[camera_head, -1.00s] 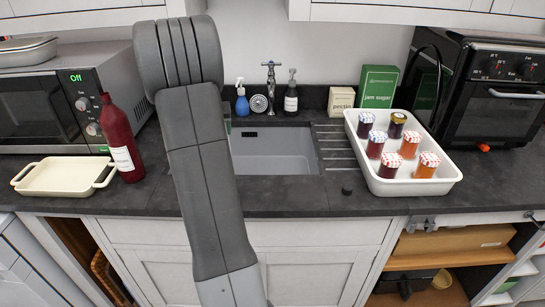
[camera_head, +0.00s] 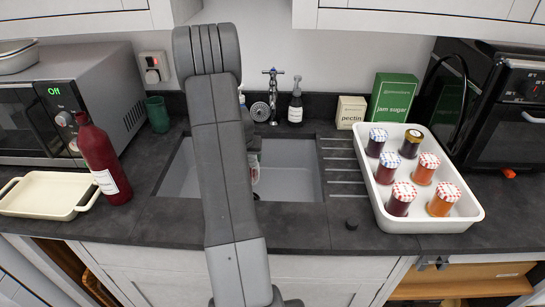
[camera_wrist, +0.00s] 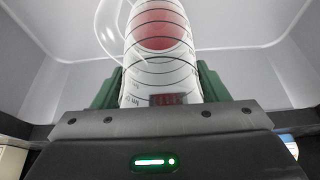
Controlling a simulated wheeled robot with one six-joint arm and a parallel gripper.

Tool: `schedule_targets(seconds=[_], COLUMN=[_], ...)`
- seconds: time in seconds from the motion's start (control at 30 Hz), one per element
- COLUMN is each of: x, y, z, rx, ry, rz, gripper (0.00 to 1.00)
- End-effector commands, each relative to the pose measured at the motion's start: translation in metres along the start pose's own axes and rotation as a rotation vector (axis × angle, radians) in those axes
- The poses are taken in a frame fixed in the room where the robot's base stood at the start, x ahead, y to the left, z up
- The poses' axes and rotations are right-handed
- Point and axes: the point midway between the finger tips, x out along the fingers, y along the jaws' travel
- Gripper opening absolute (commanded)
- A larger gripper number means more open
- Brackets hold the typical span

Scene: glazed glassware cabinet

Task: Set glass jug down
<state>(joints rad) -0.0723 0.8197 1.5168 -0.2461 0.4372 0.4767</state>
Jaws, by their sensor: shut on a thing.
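The glass jug (camera_wrist: 160,75) is clear, with dark measuring lines and a red patch. In the wrist view it stands out between the green fingers of my gripper (camera_wrist: 158,88), which is shut on it. In the head view a sliver of the jug (camera_head: 254,176) shows at the right side of my arm, over the sink area (camera_head: 290,184). My gripper and most of the jug are hidden behind my arm there. I cannot tell whether the jug's base touches anything.
A white tray (camera_head: 440,222) with several jam jars stands right of the drainer grooves. A red bottle (camera_head: 101,160), cream dish (camera_head: 50,194) and green cup (camera_head: 157,114) are left. Bare worktop (camera_head: 310,222) runs before the sink.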

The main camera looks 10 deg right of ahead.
Motion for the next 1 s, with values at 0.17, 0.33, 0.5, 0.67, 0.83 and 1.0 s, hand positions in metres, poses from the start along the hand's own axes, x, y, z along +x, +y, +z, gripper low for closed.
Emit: schedule_targets(seconds=[0.17,0.33,0.5,0.67,0.83,1.0], x=[0.003,0.009,0.013,0.020,0.039,0.046], y=[0.045,0.076,0.089,0.089,0.089,0.089], z=[-0.019,-0.030,-0.034,-0.031,-0.022,-0.020], rx=[0.007,0.004,0.000,-0.001,-0.001,0.000], ry=[0.001,0.002,0.000,-0.001,-0.003,0.001], rz=[0.002,0.001,0.000,0.000,0.000,-0.001], gripper=[0.20,0.20,0.20,0.20,0.20,0.20])
